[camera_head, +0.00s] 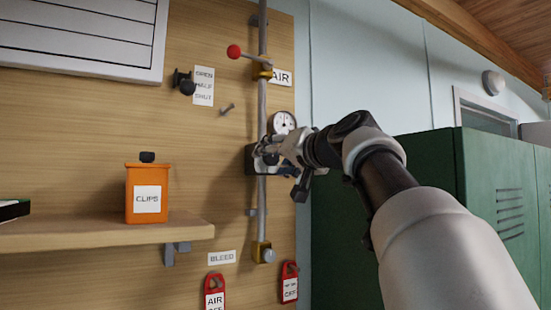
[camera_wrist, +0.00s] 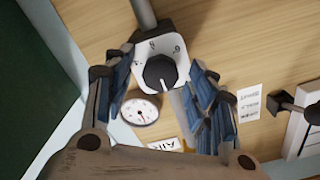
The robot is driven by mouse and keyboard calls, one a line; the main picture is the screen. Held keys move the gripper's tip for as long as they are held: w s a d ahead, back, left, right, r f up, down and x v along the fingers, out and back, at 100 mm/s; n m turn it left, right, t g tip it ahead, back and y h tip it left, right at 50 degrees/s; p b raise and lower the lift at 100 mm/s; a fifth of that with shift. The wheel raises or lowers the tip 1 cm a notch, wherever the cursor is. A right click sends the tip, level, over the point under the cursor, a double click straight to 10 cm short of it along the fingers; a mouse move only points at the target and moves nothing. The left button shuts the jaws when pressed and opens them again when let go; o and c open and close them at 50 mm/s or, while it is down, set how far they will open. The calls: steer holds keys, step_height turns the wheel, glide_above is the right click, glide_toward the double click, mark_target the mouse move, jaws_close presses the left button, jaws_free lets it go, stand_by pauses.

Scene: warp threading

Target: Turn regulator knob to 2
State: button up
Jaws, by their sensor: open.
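The regulator knob (camera_wrist: 160,72) is black and round, on a pale dial plate (camera_wrist: 152,47) with small dark marks in the wrist view. The marks are too small to read surely, and I cannot tell which one the knob points to. My gripper (camera_wrist: 160,63) is open, with one blue-padded finger on each side of the knob and visible gaps between. In the head view my gripper (camera_head: 264,155) is at the regulator body (camera_head: 251,160) on the pipe and hides the knob. A round white gauge (camera_head: 283,122) sits just above; it also shows in the wrist view (camera_wrist: 140,111).
The vertical pipe (camera_head: 262,100) carries a red-balled lever (camera_head: 234,51) above and a brass fitting (camera_head: 262,251) below. Red tags (camera_head: 214,294) hang low. An orange CLIPS box (camera_head: 146,194) stands on a shelf at left. Green lockers (camera_head: 410,190) stand at right.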

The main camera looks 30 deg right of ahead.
steer(key=s, duration=1.2)
steer(key=shift+d, duration=0.2)
